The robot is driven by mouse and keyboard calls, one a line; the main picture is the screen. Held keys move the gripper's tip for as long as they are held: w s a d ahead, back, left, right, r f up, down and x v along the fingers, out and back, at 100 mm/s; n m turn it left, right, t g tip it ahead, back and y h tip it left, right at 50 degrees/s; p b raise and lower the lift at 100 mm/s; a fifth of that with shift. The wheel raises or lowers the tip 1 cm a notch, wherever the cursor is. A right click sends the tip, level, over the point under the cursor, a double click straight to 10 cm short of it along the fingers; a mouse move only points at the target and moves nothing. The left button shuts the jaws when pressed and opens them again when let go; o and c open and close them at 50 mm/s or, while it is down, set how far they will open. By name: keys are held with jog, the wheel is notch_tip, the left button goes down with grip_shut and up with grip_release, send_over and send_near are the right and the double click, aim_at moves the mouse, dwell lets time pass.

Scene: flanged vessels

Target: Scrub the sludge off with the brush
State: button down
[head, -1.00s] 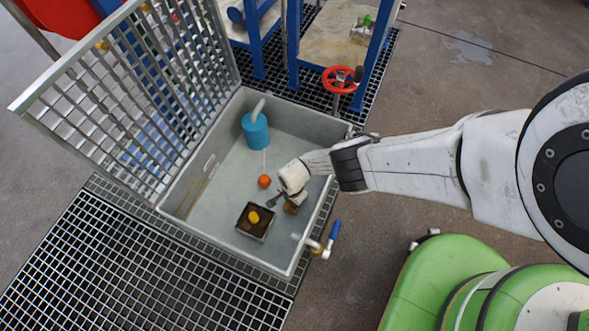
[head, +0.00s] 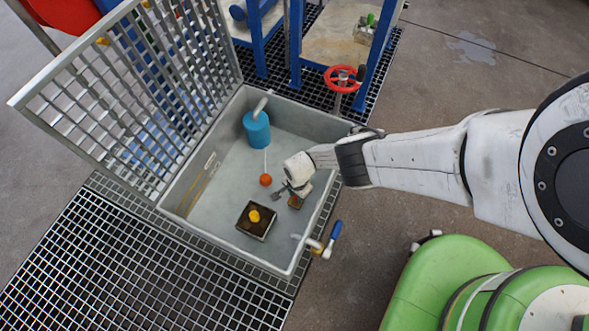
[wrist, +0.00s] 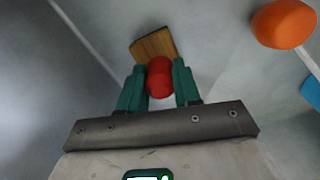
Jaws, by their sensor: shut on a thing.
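The brush has a brown wooden block (wrist: 153,45) and a red grip (wrist: 159,77), both in the wrist view. My gripper (wrist: 158,66) is shut on the red grip between its green fingers. In the head view, my gripper (head: 298,188) is inside the grey basin (head: 205,215), near its right wall. The brush's brown block (head: 296,201) shows just below it there. A square dark box (head: 244,229) with dark brown contents and a yellow knob (head: 254,216) sits on the basin floor, left of the brush and apart from it. I cannot tell whether the dark contents are the sludge.
An orange ball (head: 265,180) hangs on a rod by a blue cylinder (head: 257,130) in the basin. A raised grating (head: 150,100) stands on the left. A blue-handled valve (head: 333,235) juts out at the right front. A red handwheel (head: 342,78) stands behind.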

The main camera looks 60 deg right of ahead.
jog(key=shift+w+d, duration=0.1)
jog(key=shift+d, duration=0.3)
jog(key=shift+d, duration=0.1)
jog(key=shift+w+d+f+b, duration=0.15)
jog(key=shift+d+b, duration=0.6)
jog(key=shift+d, duration=0.75)
jog(key=shift+w+d+f+b, duration=0.1)
jog(key=shift+d+b, duration=0.6)
jog(key=shift+d, duration=0.75)
jog(key=shift+w+d+r+b, duration=0.15)
jog(key=shift+d+b, duration=0.55)
jog(key=shift+d, duration=0.9)
jog(key=shift+d, duration=0.1)
